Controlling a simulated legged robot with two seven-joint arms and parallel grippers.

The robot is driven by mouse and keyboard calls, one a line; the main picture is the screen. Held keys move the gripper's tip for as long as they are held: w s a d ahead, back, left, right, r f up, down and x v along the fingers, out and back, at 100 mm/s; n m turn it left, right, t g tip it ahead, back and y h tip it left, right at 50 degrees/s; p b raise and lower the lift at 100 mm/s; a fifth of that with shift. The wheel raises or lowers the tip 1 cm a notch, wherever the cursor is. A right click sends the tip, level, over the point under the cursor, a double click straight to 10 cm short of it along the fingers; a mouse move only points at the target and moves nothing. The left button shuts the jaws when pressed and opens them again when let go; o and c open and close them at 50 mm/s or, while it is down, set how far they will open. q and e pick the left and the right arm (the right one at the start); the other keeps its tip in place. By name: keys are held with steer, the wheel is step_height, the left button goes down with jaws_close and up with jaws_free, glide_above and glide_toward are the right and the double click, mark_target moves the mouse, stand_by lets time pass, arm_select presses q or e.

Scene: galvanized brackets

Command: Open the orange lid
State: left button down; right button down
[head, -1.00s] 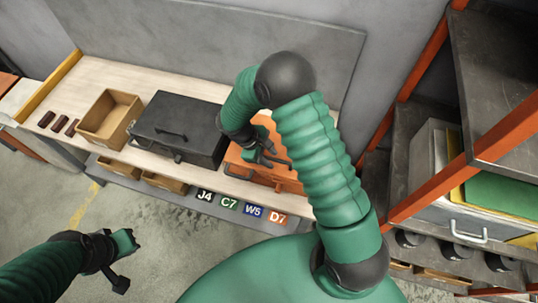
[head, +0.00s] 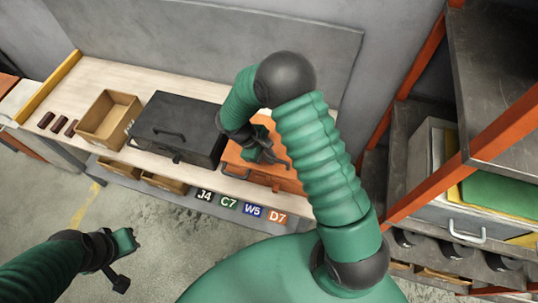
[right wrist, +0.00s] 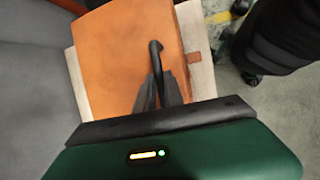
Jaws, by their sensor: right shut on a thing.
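The orange lid (right wrist: 115,55) fills the middle of the right wrist view, with a dark bar handle (right wrist: 155,48) near its right edge. In the head view the orange box with this lid (head: 283,177) stands on the bench, partly hidden by my right arm. My right gripper (right wrist: 158,85) is shut on the handle; it also shows over the lid in the head view (head: 268,156). My left gripper (head: 134,241) hangs over the floor at lower left, away from the bench; its fingers are too small to read.
A black lidded box (head: 180,128) stands left of the orange one. A wooden bin (head: 109,120) and dark brackets (head: 58,124) lie farther left. Labels J4, C7, W5 and D7 line the lower shelf front. An orange-framed rack (head: 490,140) stands at right.

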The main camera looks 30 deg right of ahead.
steer(key=shift+w+a+r, duration=0.1)
steer(key=shift+w+r, duration=0.05)
steer(key=shift+w, duration=0.1)
stand_by(0.7)
